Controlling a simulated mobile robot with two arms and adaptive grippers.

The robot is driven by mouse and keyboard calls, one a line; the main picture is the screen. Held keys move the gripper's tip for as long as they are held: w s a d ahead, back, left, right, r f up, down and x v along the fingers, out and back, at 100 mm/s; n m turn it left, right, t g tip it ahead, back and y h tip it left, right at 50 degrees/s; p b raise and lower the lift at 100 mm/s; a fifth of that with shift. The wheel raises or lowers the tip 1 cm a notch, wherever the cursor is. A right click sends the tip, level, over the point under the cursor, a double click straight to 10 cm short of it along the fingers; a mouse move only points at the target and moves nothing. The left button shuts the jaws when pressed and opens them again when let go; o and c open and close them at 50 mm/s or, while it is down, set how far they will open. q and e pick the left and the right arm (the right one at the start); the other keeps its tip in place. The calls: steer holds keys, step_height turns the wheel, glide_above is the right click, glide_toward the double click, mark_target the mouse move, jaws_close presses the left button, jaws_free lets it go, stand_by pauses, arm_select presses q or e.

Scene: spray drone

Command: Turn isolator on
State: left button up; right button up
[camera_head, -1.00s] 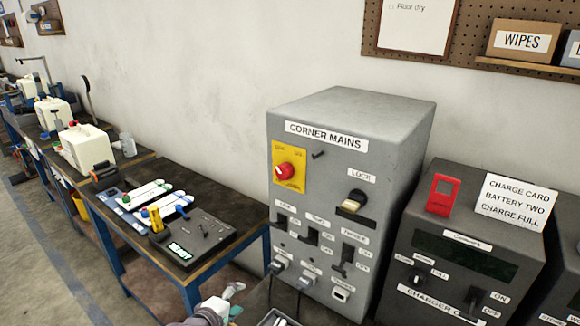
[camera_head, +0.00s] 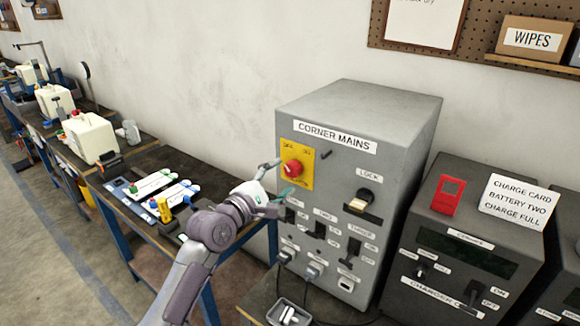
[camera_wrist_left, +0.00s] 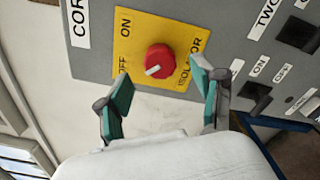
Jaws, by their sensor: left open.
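The isolator is a red rotary knob (camera_head: 292,168) on a yellow plate (camera_head: 304,157) at the upper left of the grey "CORNER MAINS" cabinet (camera_head: 405,130). In the left wrist view the knob (camera_wrist_left: 160,60) lies just beyond and between my fingertips, and its white mark points toward the "OFF" side. "ON" and "ISOLATOR" also read on the plate there. My left gripper (camera_head: 277,181) is open in front of the knob; its teal-padded fingers (camera_wrist_left: 160,90) are spread to either side, and contact cannot be told. My right gripper is not in view.
Switches, plugged cables and a lock with a tan tab (camera_head: 359,204) are on the cabinet front. A grey charger box (camera_head: 465,240) with a red holder stands to the right. A small tray (camera_head: 289,313) lies below. A workbench (camera_head: 140,160) runs left.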

mark_target(290, 172)
arm_select(q)
steer(key=x, duration=0.2)
steer(key=shift+w+d, duration=0.25)
steer(key=shift+x, duration=0.75)
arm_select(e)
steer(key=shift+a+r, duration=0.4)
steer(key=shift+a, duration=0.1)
arm_select(q)
steer(key=shift+a, duration=0.1)
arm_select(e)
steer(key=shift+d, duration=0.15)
arm_select(q)
steer(key=c, duration=1.1)
steer(key=shift+c, duration=0.2)
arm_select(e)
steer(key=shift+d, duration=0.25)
